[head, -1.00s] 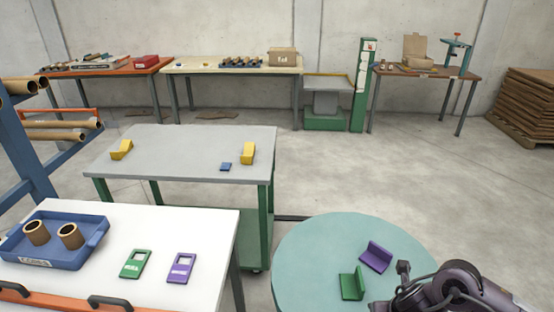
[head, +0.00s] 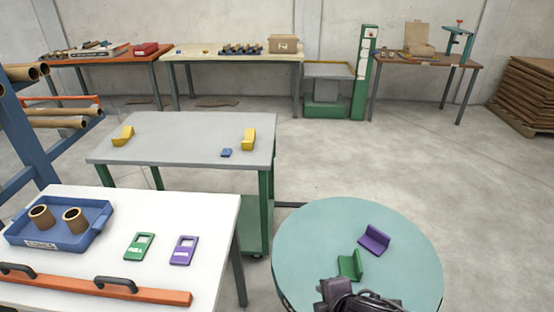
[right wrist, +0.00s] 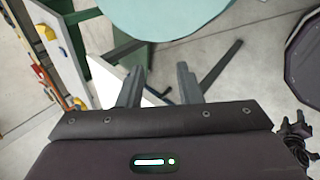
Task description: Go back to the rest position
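My right gripper (right wrist: 160,82) shows in the right wrist view with its two grey fingers apart and nothing between them. In the head view, a dark part of my right arm (head: 355,299) shows at the bottom edge, in front of the round teal table (head: 310,240). A green angled piece (head: 350,266) and a purple angled piece (head: 374,240) stand on that table, clear of my arm. My left gripper is not in view.
A white table (head: 215,222) at the left holds a blue tray (head: 75,243) with two cardboard tubes, and green and purple flat pieces. A grey-topped table (head: 190,143) stands behind it.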

